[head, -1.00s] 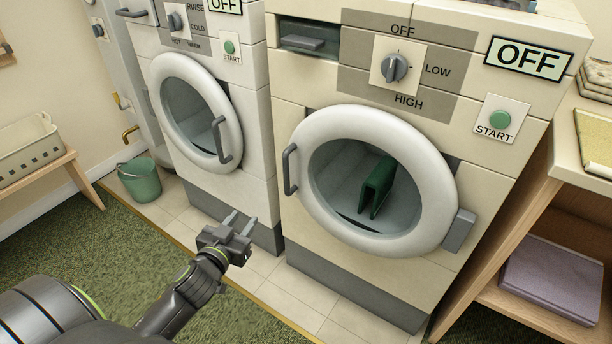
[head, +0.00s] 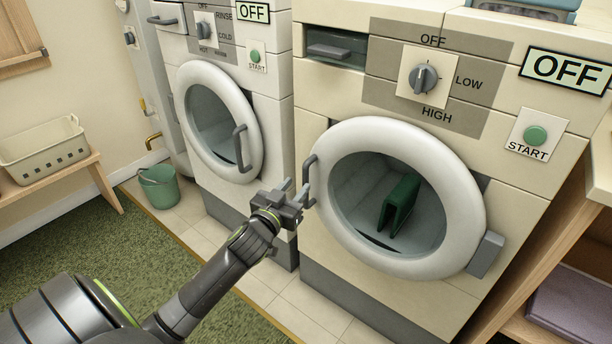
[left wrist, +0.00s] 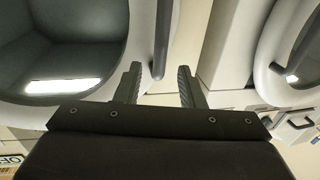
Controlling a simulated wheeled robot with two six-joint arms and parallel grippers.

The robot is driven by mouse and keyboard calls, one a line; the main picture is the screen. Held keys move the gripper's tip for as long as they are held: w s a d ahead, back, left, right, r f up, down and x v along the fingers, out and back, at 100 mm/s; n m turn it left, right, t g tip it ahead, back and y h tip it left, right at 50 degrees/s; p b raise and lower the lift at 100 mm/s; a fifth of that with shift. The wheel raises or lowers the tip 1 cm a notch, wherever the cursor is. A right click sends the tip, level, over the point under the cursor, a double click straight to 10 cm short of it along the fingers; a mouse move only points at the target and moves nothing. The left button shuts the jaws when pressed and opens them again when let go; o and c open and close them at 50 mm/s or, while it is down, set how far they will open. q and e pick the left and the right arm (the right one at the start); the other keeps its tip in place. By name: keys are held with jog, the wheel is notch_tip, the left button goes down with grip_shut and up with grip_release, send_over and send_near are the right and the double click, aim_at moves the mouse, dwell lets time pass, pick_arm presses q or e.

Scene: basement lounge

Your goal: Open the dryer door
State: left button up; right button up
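The dryer (head: 320,90) is the cream machine on the right, with an OFF/LOW/HIGH dial. Its round white-rimmed door (head: 462,215) is shut, with a dark green thing (head: 400,203) behind the glass. The door's grey bar handle (head: 308,178) is on the rim's left side. My left gripper (head: 296,186) is open and empty, right by the handle's lower part. In the left wrist view the handle (left wrist: 163,38) shows between the two finger lines, nearer the left finger; I cannot tell how deep it sits. My right gripper is not in view.
A washer (head: 270,115) with its own round door and handle (head: 238,148) stands just left. A green bucket (head: 160,188) is on the floor. A wooden bench holds a basket (head: 45,152). A wooden shelf unit (head: 540,262) adjoins the dryer's right side.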

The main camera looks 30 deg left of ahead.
aim_at(304, 177)
pick_arm(q)
jog(key=w, duration=0.6)
jog(key=shift+w+a+b, duration=0.25)
jog(key=shift+a+b, duration=0.05)
jog(key=shift+a, duration=0.1)
grip_shut()
